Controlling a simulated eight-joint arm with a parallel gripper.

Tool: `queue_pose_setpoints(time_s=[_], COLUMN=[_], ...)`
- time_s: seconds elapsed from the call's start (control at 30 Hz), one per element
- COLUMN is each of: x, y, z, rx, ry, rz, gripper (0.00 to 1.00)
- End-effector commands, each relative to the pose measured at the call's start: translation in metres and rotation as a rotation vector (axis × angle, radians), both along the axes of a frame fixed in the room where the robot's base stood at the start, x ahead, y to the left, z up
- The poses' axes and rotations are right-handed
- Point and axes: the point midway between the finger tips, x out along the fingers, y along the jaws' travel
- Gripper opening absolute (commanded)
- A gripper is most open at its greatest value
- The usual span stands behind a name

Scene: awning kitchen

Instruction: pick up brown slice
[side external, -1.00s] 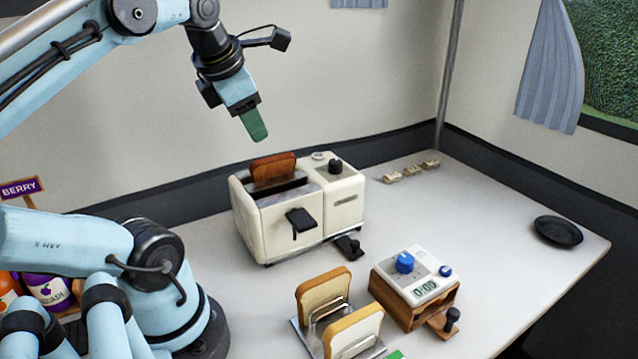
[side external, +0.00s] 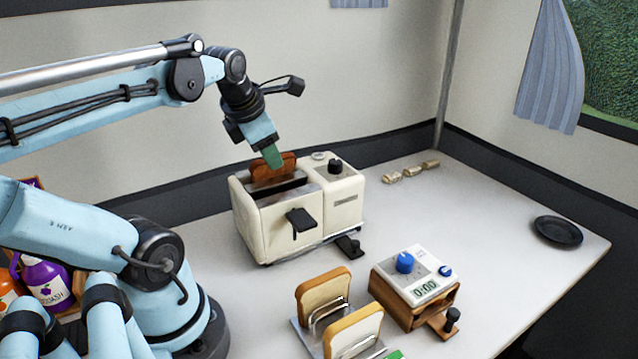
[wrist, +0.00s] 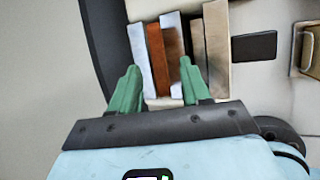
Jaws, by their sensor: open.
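The brown slice (side external: 287,166) stands upright in the rear slot of the cream toaster (side external: 262,222), its top sticking out. In the wrist view the brown slice (wrist: 155,55) is a narrow brown strip between pale slot walls. In the wrist view my gripper (wrist: 160,75) is open, with one finger on each side of the slice's line. Whether the fingers touch the slice cannot be told.
The front toaster slot looks empty. A rack with two pale bread slices (side external: 352,333) stands in front of the toaster. A timer box (side external: 425,290) is to its right. A black plate (side external: 558,231) lies far right. The table's right side is mostly clear.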

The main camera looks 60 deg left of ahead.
Motion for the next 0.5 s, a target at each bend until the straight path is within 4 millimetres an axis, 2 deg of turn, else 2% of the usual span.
queue_pose_setpoints(time_s=[0.23,0.5], x=[0.01,0.011], y=[0.008,0.009], z=[-0.02,-0.024], rx=[0.0,-0.001], ry=[-0.001,-0.002], rz=[0.0,-0.001], gripper=[0.47,0.47])
